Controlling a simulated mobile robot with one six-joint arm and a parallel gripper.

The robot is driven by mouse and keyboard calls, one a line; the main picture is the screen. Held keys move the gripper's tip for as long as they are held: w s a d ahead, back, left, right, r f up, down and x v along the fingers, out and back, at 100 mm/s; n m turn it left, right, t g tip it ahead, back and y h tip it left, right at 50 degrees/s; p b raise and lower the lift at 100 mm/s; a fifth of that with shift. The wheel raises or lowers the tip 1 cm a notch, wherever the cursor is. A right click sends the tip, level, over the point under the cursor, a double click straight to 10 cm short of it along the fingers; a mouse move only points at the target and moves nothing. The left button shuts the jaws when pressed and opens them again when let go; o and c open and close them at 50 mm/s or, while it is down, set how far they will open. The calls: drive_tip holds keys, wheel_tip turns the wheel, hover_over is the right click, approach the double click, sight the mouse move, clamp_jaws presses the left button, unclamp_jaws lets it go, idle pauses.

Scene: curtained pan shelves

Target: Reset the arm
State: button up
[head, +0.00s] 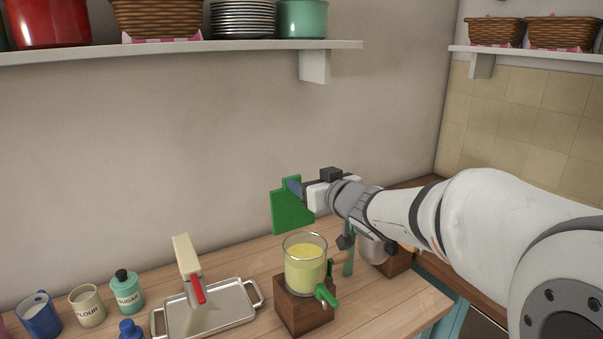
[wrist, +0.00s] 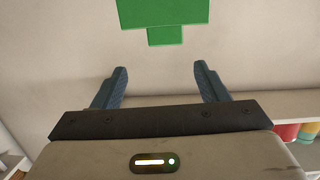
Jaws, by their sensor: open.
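My gripper (head: 294,188) is in front of the bare wall, above the wooden counter, with my arm reaching in from the right. In the wrist view, its two blue-grey fingers (wrist: 159,72) are spread apart with only wall between them. A flat green piece (head: 292,209) with a slanted upper edge is at the fingertips in the head view. In the wrist view, the green piece (wrist: 163,14) is past the fingertips, not between them. I cannot tell whether they touch or what holds the piece up.
Below is a glass of yellow liquid (head: 306,262) with a green tap, on a wooden block (head: 302,313). A metal tray (head: 245,314), a flour pot (head: 87,306) and a sugar jar (head: 126,291) stand left. A loaded shelf (head: 180,49) runs overhead.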

drive_tip(key=s+d+f+m+g+h, duration=0.45)
drive_tip(key=s+d+f+h, duration=0.4)
drive_tip(key=s+d, duration=0.35)
drive_tip(key=s+a+f+g+y, duration=0.1)
drive_tip(key=s+f+g, duration=0.2)
drive_tip(key=s, duration=0.5)
drive_tip(key=s+a+f+g+b, duration=0.1)
drive_tip(key=s+f+g, duration=0.2)
drive_tip(key=s, duration=0.6)
wheel_tip(320, 180, down, 2)
drive_tip(key=shift+s+f+m+g+y, duration=0.1)
drive_tip(key=shift+s+m+g+y, duration=0.2)
drive_tip(key=shift+m+g+y, duration=0.05)
drive_tip(key=shift+c, duration=0.5)
